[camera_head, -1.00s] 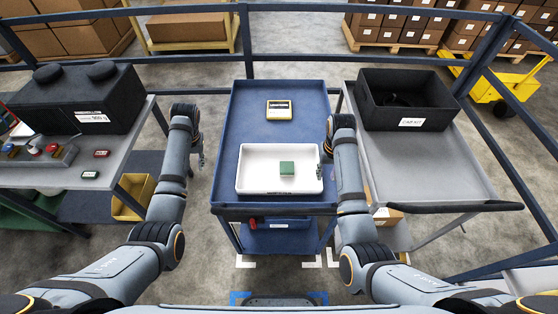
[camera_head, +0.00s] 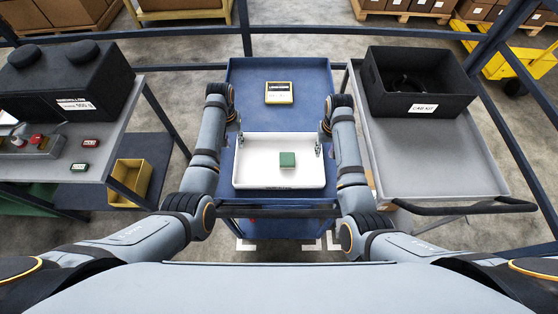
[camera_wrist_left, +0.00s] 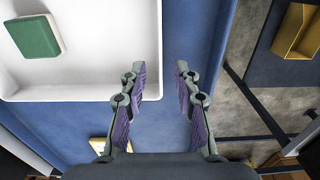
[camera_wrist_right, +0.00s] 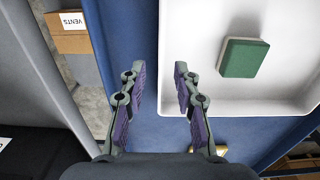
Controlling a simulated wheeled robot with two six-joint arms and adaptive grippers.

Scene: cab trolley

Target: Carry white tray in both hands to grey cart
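The white tray (camera_head: 257,176) lies flat on the blue cart (camera_head: 297,75), with a green block (camera_head: 287,159) inside it. The grey cart (camera_head: 455,165) stands to the right. My left gripper (camera_head: 239,141) is open at the tray's left side, near its far corner. In the left wrist view its fingers (camera_wrist_left: 160,82) are apart, beside the tray's wall (camera_wrist_left: 155,50). My right gripper (camera_head: 320,149) is at the tray's right side. In the right wrist view its fingers (camera_wrist_right: 160,82) are open, with the tray's edge (camera_wrist_right: 170,50) near one finger. Neither holds anything.
A black bin (camera_head: 418,82) takes up the far part of the grey cart; its near part is bare. A yellow-framed device (camera_head: 279,93) lies on the blue cart behind the tray. A grey table (camera_head: 105,135) with a black case (camera_head: 65,80) stands at left.

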